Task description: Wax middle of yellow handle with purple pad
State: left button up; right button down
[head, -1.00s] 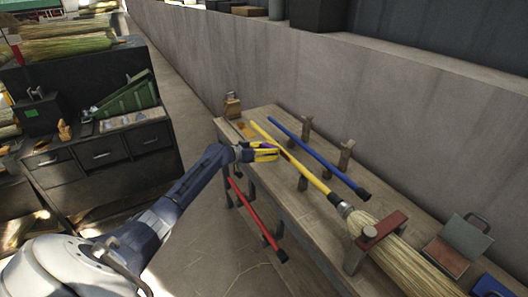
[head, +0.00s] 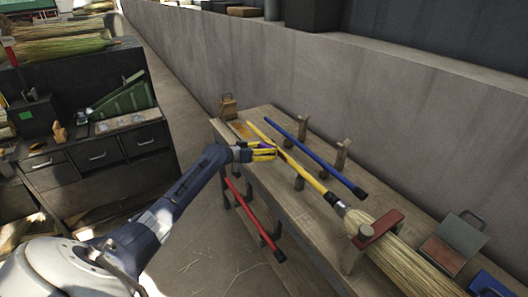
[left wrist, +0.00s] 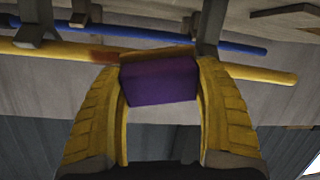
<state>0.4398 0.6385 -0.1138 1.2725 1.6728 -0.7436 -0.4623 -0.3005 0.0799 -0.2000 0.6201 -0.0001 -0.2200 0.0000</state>
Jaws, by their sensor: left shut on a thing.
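The yellow handle (head: 300,172) runs diagonally along the wooden bench in the head view and joins a straw broom head at the lower right. In the left wrist view the yellow handle (left wrist: 50,49) crosses behind the pad. My left gripper (head: 268,150) is at the handle's near side, along its upper-left half. In the left wrist view my left gripper (left wrist: 160,85) is shut on the purple pad (left wrist: 160,82). A brownish patch (left wrist: 106,56) shows on the handle beside the pad. Whether the pad touches the handle is unclear. My right gripper is not in view.
A blue handle (head: 315,156) lies on wooden pegs behind the yellow one. A red handle (head: 253,220) hangs at the bench's front. A red clamp block (head: 378,228) sits over the broom straw (head: 405,258). A concrete wall (head: 300,75) stands behind the bench.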

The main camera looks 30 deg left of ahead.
aim_at(261, 144)
pick_arm(q)
jog(key=shift+w+d+f, duration=0.2)
jog(key=shift+w+d, duration=0.05)
jog(key=shift+w, duration=0.35)
jog(key=shift+a, duration=0.1)
jog(key=shift+w+a, duration=0.35)
jog(key=shift+a, duration=0.45)
jog(key=shift+o, duration=0.2)
jog(key=shift+w+a+r, duration=0.2)
jog(key=shift+a+r, duration=0.05)
jog(key=shift+a, duration=0.3)
jog(key=o, duration=0.4)
jog(key=shift+w+a+r, duration=0.1)
jog(key=shift+w+a, duration=0.1)
jog(key=shift+a, duration=0.3)
jog(key=shift+c, duration=0.2)
jog(key=shift+o, duration=0.9)
jog(key=shift+s+a, duration=0.1)
jog(key=shift+a, duration=0.15)
jog(key=shift+s+d, duration=0.45)
jog(key=shift+d, duration=0.25)
jog(key=c, duration=0.5)
jog(key=shift+s+d+f, duration=0.15)
jog(key=shift+s+d, duration=0.1)
jog(key=shift+d, duration=0.25)
jog(key=shift+s+d+f, duration=0.1)
jog(key=shift+s+d, duration=0.1)
jog(key=shift+d, duration=0.25)
jog(key=shift+c, duration=0.2)
jog(key=shift+d, duration=0.3)
